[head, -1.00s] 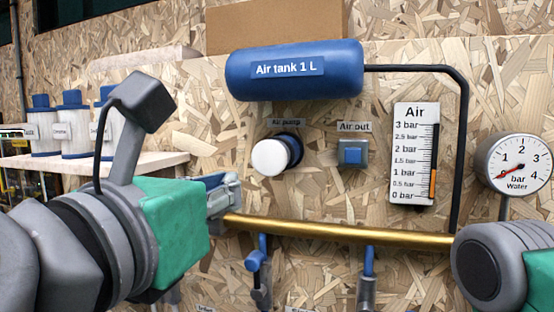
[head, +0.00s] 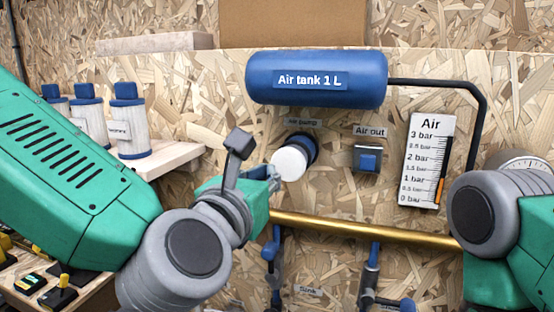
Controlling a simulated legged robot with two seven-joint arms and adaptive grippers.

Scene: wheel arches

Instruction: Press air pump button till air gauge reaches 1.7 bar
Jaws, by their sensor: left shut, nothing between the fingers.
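The air pump button (head: 289,163) is a white round knob on a dark blue base, on the chipboard panel below the blue air tank (head: 318,79). My left gripper (head: 273,178) is shut and empty at the button's lower left edge. I cannot tell whether its fingertips touch the button. The air gauge (head: 425,160) is a white upright scale on the right. Its orange bar (head: 440,190) reaches about 1 bar. My right arm shows at the lower right, but its gripper is out of view.
The blue air out button (head: 368,162) is right of the pump button. A brass pipe (head: 365,232) runs below, with blue-handled valves. A wooden shelf (head: 160,160) with white, blue-capped canisters is at left. My right arm partly hides the water gauge (head: 528,164).

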